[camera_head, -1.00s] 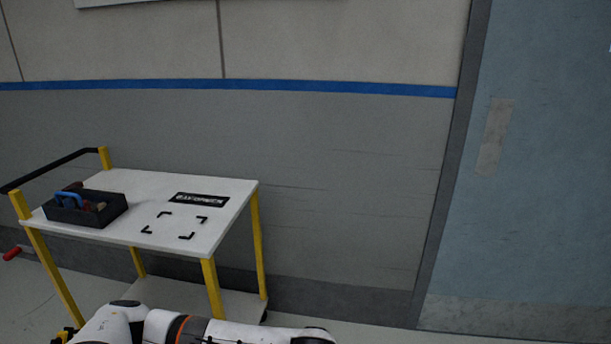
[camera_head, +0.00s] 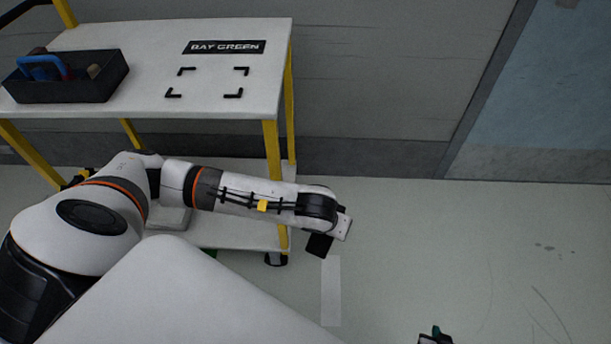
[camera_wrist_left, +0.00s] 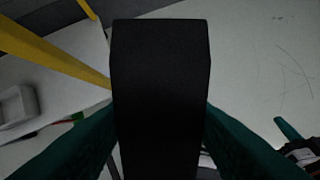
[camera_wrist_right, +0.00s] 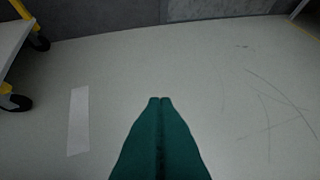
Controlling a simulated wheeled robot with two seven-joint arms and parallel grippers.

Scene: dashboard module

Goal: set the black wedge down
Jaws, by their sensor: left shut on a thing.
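The black wedge (camera_wrist_left: 160,70) fills the middle of the left wrist view as a tall dark block. My left gripper (camera_wrist_left: 158,112) is shut on it, with a teal finger on each side. In the head view my left arm reaches right, in front of the cart, and a dark piece shows below its wrist; I cannot tell whether that is the wedge. My right gripper (camera_wrist_right: 159,101) is shut and empty, its teal fingers together above bare floor. Its tip also shows at the bottom of the head view (camera_head: 435,335).
A white-topped cart (camera_head: 150,95) with yellow legs carries a dark tote (camera_head: 75,88) at left. A "BAY GREEN" label (camera_head: 224,47) and black corner marks (camera_head: 238,94) lie on its clear right part. A pale strip (camera_head: 331,290) marks the floor; floor at right is open.

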